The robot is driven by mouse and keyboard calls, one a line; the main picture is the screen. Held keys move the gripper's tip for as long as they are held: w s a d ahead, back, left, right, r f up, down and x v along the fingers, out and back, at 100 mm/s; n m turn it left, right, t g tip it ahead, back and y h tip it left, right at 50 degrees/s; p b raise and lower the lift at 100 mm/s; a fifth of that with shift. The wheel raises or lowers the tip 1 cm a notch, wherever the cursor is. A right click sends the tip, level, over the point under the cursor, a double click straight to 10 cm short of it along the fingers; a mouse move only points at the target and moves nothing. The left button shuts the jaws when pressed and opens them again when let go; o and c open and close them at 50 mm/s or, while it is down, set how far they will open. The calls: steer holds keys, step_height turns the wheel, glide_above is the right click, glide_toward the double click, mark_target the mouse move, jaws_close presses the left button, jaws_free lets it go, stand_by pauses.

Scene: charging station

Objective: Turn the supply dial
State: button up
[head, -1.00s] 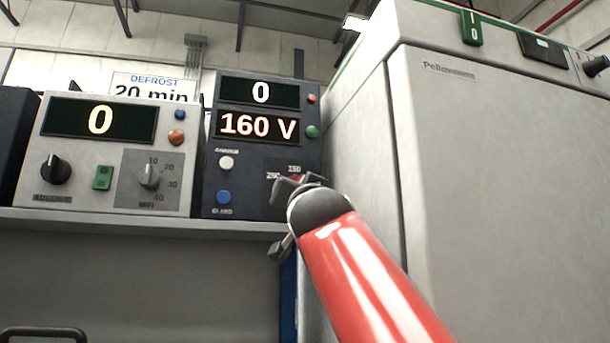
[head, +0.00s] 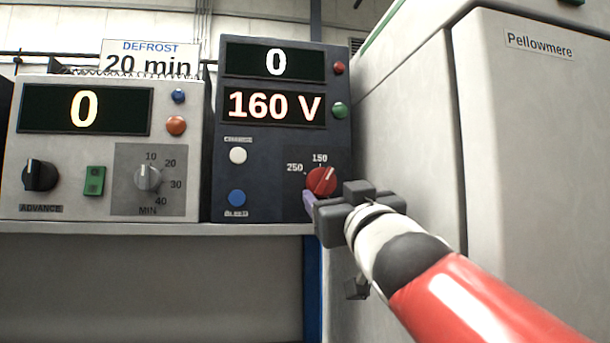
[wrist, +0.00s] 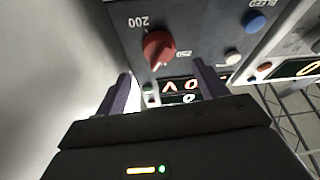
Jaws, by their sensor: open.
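The red supply dial (head: 321,181) is on the lower right of a dark power unit (head: 270,150). Marks 150 and 250 show around it, and its white pointer line tilts up and right. In the wrist view the dial (wrist: 158,48) appears upside down, with 200 and 250 beside it. The unit's displays read 0 and 160 V. My gripper (head: 312,202) is just below the dial in the head view. In the wrist view its open fingers (wrist: 163,88) are spread, with the dial ahead between their lines; I see no contact.
A pale timer unit (head: 100,205) stands left on the same shelf (head: 150,228), under a DEFROST 20 min sign (head: 150,60). A large pale cabinet (head: 540,150) stands close at the right. White (head: 238,155) and blue (head: 237,198) buttons are left of the dial.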

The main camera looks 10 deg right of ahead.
mark_target(326, 186)
steer(key=p+x, duration=0.1)
steer(key=x, duration=0.5)
steer(key=shift+w, duration=0.35)
steer(key=c, duration=1)
steer(key=shift+o, duration=0.2)
steer(key=shift+m+b, duration=0.3)
